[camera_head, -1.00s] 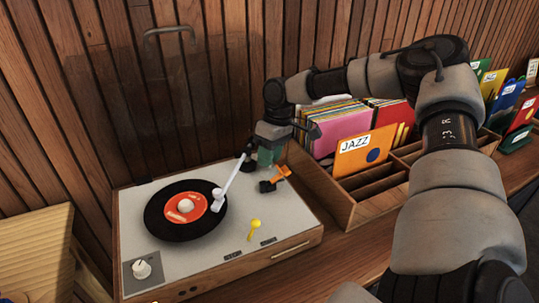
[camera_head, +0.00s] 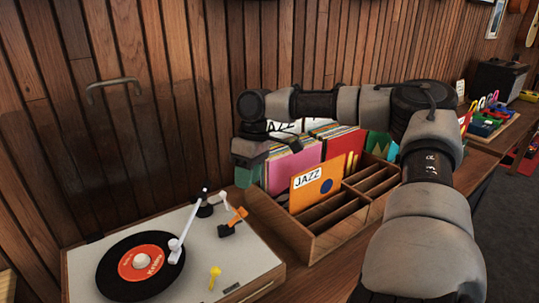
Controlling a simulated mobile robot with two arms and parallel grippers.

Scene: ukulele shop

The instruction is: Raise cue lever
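The turntable (camera_head: 205,255) stands at the lower left in the head view. A lever with an orange handle (camera_head: 237,216) on a black base sits at its right rear, its handle angled up to the right; I take it for the cue lever. The white tonearm (camera_head: 186,227) reaches over the black record (camera_head: 113,272), its head near the orange label; contact cannot be told. My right gripper (camera_head: 249,172) is above and behind the turntable's right rear corner, apart from the lever. Its fingers are small and overlapped, so their opening is unclear. My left gripper is out of view.
A wooden record crate (camera_head: 318,238) with a JAZZ divider (camera_head: 318,184) stands right of the turntable, close to my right arm. A yellow peg (camera_head: 214,275) stands on the turntable's front. A wooden plank wall (camera_head: 180,130) is behind. More coloured items (camera_head: 490,120) are at far right.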

